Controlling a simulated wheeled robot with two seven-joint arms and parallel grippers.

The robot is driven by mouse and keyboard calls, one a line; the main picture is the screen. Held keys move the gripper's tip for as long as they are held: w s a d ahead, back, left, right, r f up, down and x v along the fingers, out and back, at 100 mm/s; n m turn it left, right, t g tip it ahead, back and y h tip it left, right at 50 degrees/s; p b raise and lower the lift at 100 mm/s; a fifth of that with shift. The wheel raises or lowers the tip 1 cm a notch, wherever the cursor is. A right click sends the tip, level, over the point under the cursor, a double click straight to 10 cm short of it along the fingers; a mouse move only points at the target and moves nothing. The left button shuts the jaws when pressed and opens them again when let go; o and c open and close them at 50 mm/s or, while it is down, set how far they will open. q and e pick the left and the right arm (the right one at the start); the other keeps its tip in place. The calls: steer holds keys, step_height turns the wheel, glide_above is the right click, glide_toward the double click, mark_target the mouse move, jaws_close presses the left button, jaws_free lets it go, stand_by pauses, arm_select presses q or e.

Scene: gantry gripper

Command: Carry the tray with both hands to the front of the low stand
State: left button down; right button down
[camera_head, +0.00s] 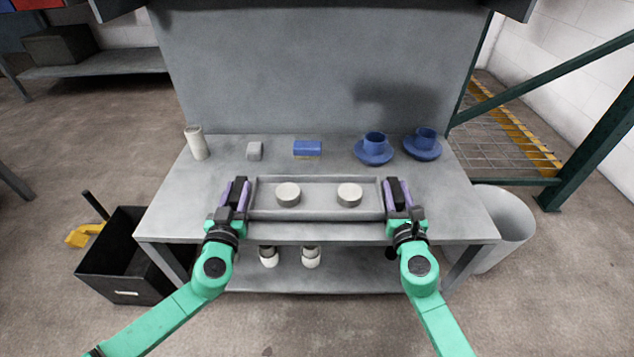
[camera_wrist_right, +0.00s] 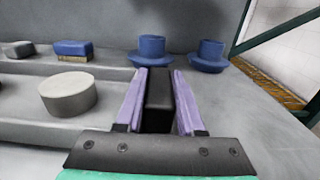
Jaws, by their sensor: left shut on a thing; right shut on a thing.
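The grey tray (camera_head: 319,197) is at the front middle of the grey bench, with two pale round blocks in it, a left one (camera_head: 288,194) and a right one (camera_head: 349,194). My left gripper (camera_head: 237,190) is shut on the tray's left end handle. My right gripper (camera_head: 397,190) is shut on the right end handle; in the right wrist view the black handle (camera_wrist_right: 159,95) stands between its purple fingers. The tray looks level. I cannot tell whether it rests on the bench or is just above it. No separate low stand can be made out.
Bare bench top (camera_head: 185,205) lies left. Pale objects stand on the lower shelf (camera_head: 345,275). Bins flank the bench.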

arm_select(q)
steer(key=shift+f+b, duration=0.35)
steer(key=shift+f, duration=0.25)
arm_select(e)
steer(key=shift+f, duration=0.6)
arm_select(q)
steer(key=c, duration=0.9)
jaws_free()
steer(key=shift+f, duration=0.25)
steer(key=shift+c, duration=0.2)
arm_select(e)
steer(key=c, duration=0.9)
jaws_free()
steer(key=shift+f, duration=0.25)
steer(key=shift+c, duration=0.2)
arm_select(q)
steer(key=o, duration=0.4)
steer(key=shift+r, duration=0.2)
arm_select(e)
steer(key=o, duration=0.4)
steer(key=shift+r, duration=0.2)
steer(key=shift+s, duration=0.1)
arm_select(q)
steer(key=s, duration=1.2)
steer(key=shift+a, duration=0.1)
arm_select(e)
steer(key=s, duration=1.2)
steer(key=shift+a, duration=0.1)
